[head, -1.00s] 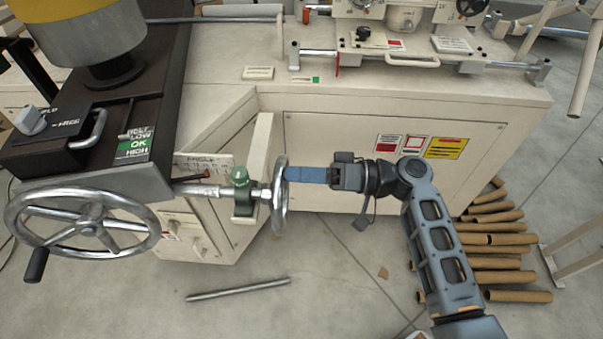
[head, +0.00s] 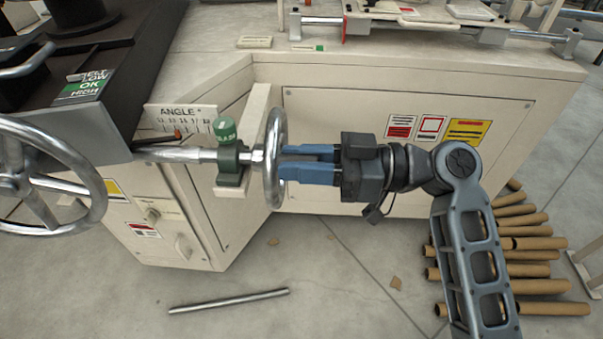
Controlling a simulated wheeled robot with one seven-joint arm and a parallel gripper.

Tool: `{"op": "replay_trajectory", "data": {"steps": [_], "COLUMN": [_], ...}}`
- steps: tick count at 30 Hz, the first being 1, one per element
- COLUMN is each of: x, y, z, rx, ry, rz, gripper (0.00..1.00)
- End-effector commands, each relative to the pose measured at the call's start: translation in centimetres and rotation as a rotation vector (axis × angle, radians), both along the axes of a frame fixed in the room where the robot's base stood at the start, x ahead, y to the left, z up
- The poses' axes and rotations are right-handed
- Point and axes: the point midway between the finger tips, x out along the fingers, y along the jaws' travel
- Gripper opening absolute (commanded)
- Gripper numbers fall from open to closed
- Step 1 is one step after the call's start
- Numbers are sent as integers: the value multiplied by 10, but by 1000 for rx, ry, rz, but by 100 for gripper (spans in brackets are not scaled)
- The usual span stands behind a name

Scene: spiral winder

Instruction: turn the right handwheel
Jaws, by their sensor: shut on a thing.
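The right handwheel (head: 273,184) is a shiny metal wheel seen nearly edge-on, at the end of a horizontal metal shaft (head: 185,154). The shaft passes through a green block with a rounded top (head: 226,133). My gripper (head: 284,165) reaches in from the right, its blue fingers pointing left at the wheel. The fingers are shut on the handwheel near its middle height. The exact contact is partly hidden by the fingers and the rim.
A larger spoked handwheel (head: 45,185) is at the left edge. An angle scale (head: 180,120) stands behind the shaft. The cream cabinet (head: 340,120) is close behind my gripper. A metal rod (head: 228,301) and cardboard tubes (head: 525,243) lie on the floor.

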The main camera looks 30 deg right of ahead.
Motion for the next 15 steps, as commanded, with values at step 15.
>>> {"op": "replay_trajectory", "data": {"steps": [15], "x": [-7], "y": [5], "z": [-33], "rx": [-225], "ry": [-308], "rz": [0], "gripper": [0]}}
